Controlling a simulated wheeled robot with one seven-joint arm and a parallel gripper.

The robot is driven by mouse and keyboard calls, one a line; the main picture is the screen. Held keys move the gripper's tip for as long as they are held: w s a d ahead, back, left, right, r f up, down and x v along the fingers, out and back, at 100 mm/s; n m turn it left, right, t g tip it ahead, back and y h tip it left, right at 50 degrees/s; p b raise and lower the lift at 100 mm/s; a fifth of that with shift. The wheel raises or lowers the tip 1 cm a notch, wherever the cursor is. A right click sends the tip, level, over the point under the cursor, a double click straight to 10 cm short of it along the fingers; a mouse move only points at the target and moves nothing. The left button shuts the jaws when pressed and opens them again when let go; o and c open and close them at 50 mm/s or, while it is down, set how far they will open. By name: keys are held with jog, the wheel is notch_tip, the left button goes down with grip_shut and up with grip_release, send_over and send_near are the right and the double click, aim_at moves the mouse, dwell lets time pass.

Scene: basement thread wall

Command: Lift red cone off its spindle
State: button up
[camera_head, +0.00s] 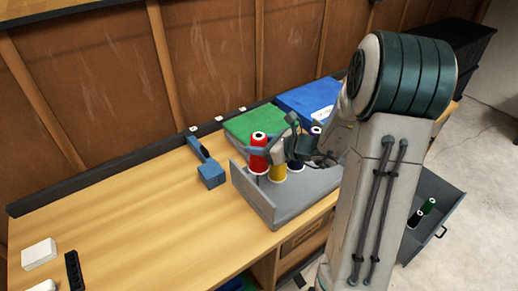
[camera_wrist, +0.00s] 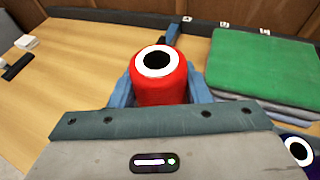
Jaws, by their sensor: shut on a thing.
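The red cone (camera_head: 258,157) is a thread cone with a white and black top. In the wrist view the red cone (camera_wrist: 159,85) sits upright between the fingers, close to the gripper body. How much of the spindle is still inside the cone is hidden.
A yellow cone (camera_head: 279,172) and a dark blue cone (camera_head: 296,162) stand close by on the grey tray (camera_head: 262,204). Green cloth (camera_head: 252,122) and blue cloth (camera_head: 309,97) lie behind. A blue tool (camera_head: 208,170) lies left. An open drawer (camera_head: 440,200) is lower right. The left table is mostly clear.

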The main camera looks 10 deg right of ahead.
aim_at(259, 133)
jog(key=shift+r, duration=0.1)
jog(key=shift+r+p, duration=1.5)
jog(key=shift+r, duration=0.55)
jog(key=shift+d+f, duration=0.1)
